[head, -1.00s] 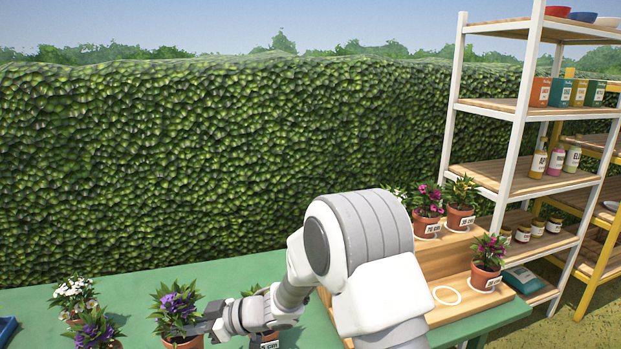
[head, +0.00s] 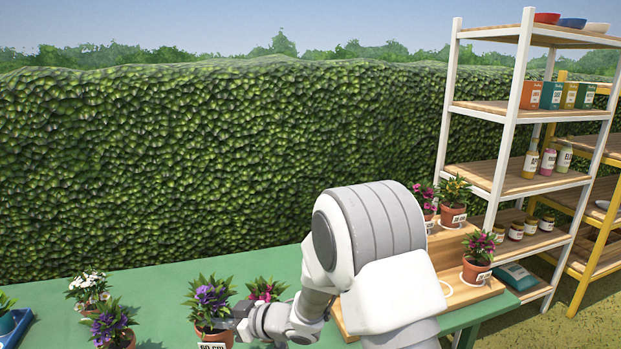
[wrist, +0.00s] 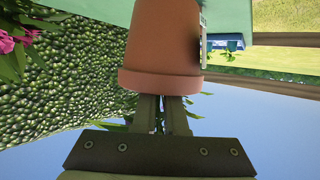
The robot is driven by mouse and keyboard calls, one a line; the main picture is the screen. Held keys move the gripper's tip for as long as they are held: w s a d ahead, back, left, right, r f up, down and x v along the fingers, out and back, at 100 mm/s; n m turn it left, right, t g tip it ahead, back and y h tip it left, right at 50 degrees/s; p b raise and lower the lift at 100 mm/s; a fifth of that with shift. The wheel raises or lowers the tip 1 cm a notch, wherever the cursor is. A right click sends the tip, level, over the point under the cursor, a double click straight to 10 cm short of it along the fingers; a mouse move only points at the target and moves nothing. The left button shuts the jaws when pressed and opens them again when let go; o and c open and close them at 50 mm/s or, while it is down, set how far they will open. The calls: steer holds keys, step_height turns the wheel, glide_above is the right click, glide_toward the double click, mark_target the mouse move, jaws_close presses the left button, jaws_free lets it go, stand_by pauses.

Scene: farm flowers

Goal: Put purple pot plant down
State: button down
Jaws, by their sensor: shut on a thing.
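The purple pot plant (head: 212,298) has purple flowers, green leaves and a terracotta pot with a "60 cm" label. It is over the green table (head: 160,278) in the head view, its pot bottom cut off by the frame edge. My gripper (head: 232,324) is shut on its pot from the right. In the wrist view my gripper (wrist: 161,104) pinches the rim of the terracotta pot (wrist: 165,45), which shows upside down there. Whether the pot touches the table cannot be told.
A pink-flowered plant (head: 266,289) is close behind my gripper. A white-flowered plant (head: 90,287) and another purple plant (head: 111,325) stand left, beside a blue tray (head: 14,330). A wooden stepped stand (head: 455,258) with pots and white rings is at right, partly behind my arm.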

steer(key=w+d+r+m+t+h+p, duration=0.1)
steer(key=d+m+t+h+p, duration=0.2)
steer(key=d, duration=1.4)
steer(key=d+r+m+t+h+p, duration=0.1)
steer(key=d+m+t+h, duration=0.5)
steer(key=d, duration=1.2)
steer(key=m+h+p, duration=0.1)
steer(key=m+h, duration=0.3)
steer(key=shift+w+r+m+p, duration=0.15)
steer(key=shift+w+m+p, duration=0.2)
steer(key=shift+m+p, duration=0.05)
